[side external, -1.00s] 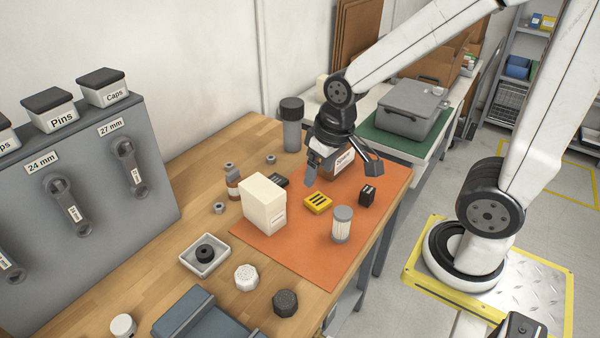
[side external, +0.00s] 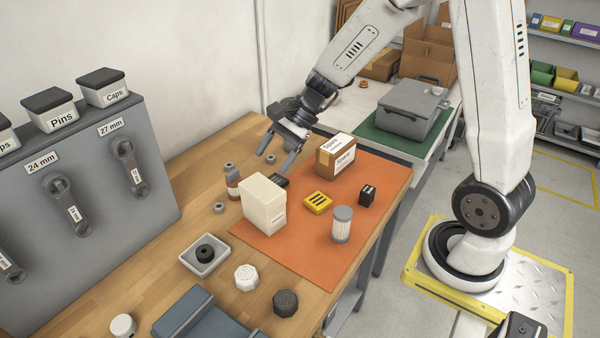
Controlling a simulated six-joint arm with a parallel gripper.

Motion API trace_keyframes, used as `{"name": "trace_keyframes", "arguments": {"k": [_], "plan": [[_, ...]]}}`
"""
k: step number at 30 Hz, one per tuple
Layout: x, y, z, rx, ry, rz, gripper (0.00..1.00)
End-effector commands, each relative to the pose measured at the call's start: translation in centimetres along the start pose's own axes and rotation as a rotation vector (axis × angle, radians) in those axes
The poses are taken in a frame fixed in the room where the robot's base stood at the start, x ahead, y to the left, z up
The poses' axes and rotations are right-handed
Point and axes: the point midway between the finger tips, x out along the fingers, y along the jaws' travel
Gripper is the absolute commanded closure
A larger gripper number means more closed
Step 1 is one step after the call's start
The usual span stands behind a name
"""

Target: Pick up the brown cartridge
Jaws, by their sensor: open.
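A small upright brown cylinder with a pale band (side external: 233,183), which looks like the brown cartridge, stands on the wooden bench just behind the cream box. Its lower part is partly hidden by that box. My gripper (side external: 275,163) is open and empty, its fingers angled down to the left. It hangs above the back of the bench, up and to the right of the brown cylinder, and is not touching it.
The cream box (side external: 264,204) stands close to the brown cylinder. Grey nuts (side external: 219,207) lie nearby. The orange mat (side external: 300,248) holds a brown carton (side external: 335,158), a yellow block (side external: 318,202), a black block (side external: 367,195) and a clear cartridge (side external: 342,225).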

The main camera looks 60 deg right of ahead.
Motion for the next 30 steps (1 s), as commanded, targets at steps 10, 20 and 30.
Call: {"name": "trace_keyframes", "arguments": {"k": [10, 20, 30], "plan": [[-1.0, -7.0, -4.7, 0.543, -0.252, -0.290, 0.25], [0.2, -8.7, -9.4, 0.764, -0.388, -0.428, 0.25], [6.1, -6.2, -13.6, 0.759, -0.387, -0.429, 0.25]]}}
